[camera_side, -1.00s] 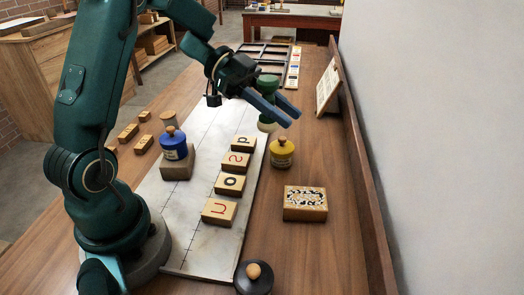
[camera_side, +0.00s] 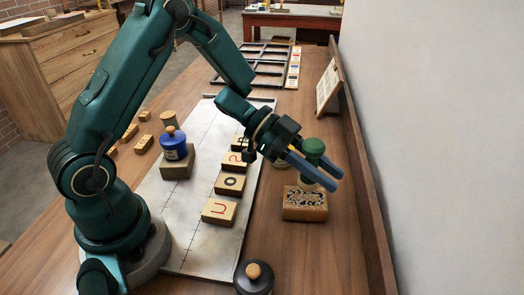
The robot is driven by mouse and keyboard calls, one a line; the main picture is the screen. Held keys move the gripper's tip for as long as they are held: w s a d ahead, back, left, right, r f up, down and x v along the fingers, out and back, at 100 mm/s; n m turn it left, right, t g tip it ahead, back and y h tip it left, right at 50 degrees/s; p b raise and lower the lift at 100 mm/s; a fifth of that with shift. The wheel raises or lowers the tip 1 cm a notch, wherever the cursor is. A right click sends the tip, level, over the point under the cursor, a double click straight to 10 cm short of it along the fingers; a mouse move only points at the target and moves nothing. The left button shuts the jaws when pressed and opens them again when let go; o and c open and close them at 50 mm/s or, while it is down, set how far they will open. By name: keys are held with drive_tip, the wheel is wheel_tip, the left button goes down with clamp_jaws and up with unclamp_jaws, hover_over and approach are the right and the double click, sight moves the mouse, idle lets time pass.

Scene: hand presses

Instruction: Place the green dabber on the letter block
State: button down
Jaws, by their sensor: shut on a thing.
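My gripper (camera_side: 332,178) is shut on the green dabber (camera_side: 313,148), its fingers on either side of it. My gripper partly hides the farthest one.
A blue dabber (camera_side: 173,144) stands on a brown block (camera_side: 177,168) on the slab (camera_side: 190,235). A black dabber (camera_side: 254,279) stands at the front. A yellow dabber is mostly hidden behind my gripper. A framed sheet (camera_side: 328,86) leans by the right-hand ledge. The table's front right is clear.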

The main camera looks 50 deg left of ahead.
drive_tip(key=shift+f, duration=1.35)
drive_tip(key=shift+f, duration=0.2)
drive_tip(key=c, duration=0.6)
unclamp_jaws()
drive_tip(key=shift+c, duration=0.2)
drive_tip(key=shift+r, duration=0.1)
drive_tip(key=shift+r, duration=0.15)
drive_tip(key=v, duration=1.2)
